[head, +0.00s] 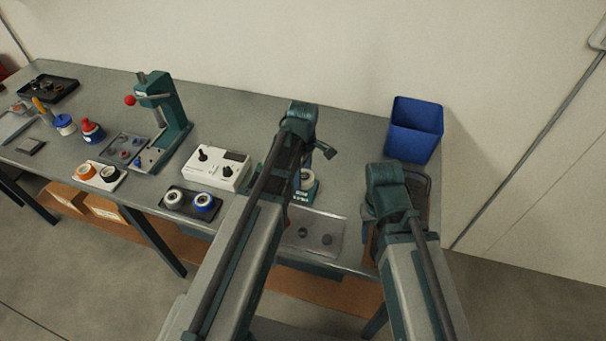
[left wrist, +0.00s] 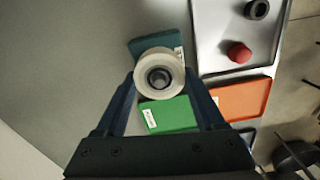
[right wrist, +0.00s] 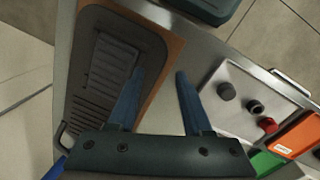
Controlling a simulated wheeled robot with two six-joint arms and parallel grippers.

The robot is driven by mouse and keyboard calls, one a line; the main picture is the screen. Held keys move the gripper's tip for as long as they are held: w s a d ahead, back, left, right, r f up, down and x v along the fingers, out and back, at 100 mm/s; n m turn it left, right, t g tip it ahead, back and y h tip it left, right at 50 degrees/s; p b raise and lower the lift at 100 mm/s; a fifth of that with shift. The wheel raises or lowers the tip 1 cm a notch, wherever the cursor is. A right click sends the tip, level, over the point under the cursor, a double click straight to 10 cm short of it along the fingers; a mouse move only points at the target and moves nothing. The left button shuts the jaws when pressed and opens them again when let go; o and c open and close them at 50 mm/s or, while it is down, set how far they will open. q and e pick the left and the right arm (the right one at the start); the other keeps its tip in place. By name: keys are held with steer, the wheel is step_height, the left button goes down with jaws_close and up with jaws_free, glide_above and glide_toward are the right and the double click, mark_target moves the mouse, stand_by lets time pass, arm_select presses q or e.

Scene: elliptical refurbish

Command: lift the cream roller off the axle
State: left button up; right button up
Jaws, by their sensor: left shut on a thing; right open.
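The cream roller (left wrist: 144,84) sits around the axle (left wrist: 159,77), whose grey end shows in its centre in the left wrist view. A teal stand (left wrist: 142,45) with a small label lies under it; the stand also shows in the head view (head: 304,195). My left gripper (left wrist: 159,80) is shut on the roller, one finger on each side. I cannot tell whether the roller has risen along the axle. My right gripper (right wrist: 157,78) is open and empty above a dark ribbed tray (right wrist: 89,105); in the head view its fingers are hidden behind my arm.
A green bin (left wrist: 170,115) and an orange bin (left wrist: 242,100) lie beside the stand. A metal tray (head: 325,222) holds dark knobs and a red knob (right wrist: 268,124). A blue bin (head: 415,128) stands at the back right. A white control box (head: 216,168) is left of my left arm.

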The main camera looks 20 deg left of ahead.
mark_target(303, 173)
arm_select(q)
steer(key=shift+c, duration=1.2)
steer(key=o, duration=0.8)
steer(key=c, duration=0.8)
steer(key=shift+r+p, duration=2.6)
arm_select(e)
steer(key=shift+r, duration=2.6)
